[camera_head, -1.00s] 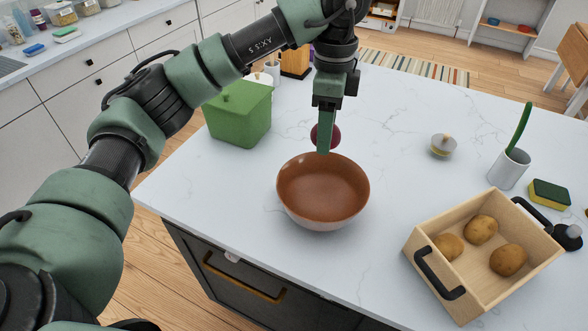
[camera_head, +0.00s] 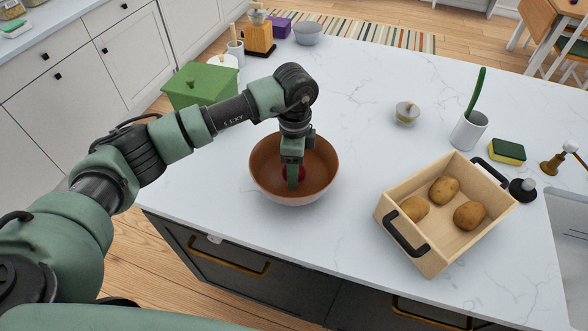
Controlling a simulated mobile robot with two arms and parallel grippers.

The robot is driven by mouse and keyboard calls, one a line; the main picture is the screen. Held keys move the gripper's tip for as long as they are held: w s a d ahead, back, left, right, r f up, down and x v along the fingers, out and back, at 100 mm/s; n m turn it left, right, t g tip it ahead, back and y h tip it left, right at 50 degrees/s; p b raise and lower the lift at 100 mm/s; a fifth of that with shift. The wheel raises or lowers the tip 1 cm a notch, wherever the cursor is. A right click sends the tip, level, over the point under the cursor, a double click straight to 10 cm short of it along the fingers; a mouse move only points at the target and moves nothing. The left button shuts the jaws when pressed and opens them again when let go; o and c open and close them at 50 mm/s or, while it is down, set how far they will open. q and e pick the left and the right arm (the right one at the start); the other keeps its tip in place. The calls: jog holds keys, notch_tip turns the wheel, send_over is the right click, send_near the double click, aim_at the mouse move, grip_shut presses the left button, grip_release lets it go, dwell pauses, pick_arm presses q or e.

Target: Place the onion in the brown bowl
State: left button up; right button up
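The brown bowl (camera_head: 264,160) stands on the white counter near its front edge. My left gripper (camera_head: 293,178) points down inside the bowl. The red onion (camera_head: 300,172) is at its fingertips, low inside the bowl and partly hidden behind the near finger. The gripper looks shut on the onion. Whether the onion touches the bowl's bottom is hidden. My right gripper is not in view.
A wooden crate (camera_head: 429,262) with several potatoes stands to the right of the bowl. A green box (camera_head: 200,86) is behind my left arm. A small lidded jar (camera_head: 406,113), a white cup (camera_head: 468,132) and a sponge (camera_head: 508,152) stand farther right.

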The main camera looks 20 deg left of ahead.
pick_arm(q)
jog(key=shift+f, duration=1.05)
jog(key=o, duration=1.4)
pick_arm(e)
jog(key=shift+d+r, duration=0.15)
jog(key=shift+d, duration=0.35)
pick_arm(q)
jog(key=shift+r, duration=0.3)
jog(key=shift+w+r, duration=0.1)
jog(key=shift+r, duration=0.2)
jog(key=r+b, duration=0.2)
jog(key=r, duration=0.9)
jog(key=shift+w+r+b, duration=0.1)
jog(key=shift+w+b, duration=0.1)
jog(key=shift+b, duration=0.2)
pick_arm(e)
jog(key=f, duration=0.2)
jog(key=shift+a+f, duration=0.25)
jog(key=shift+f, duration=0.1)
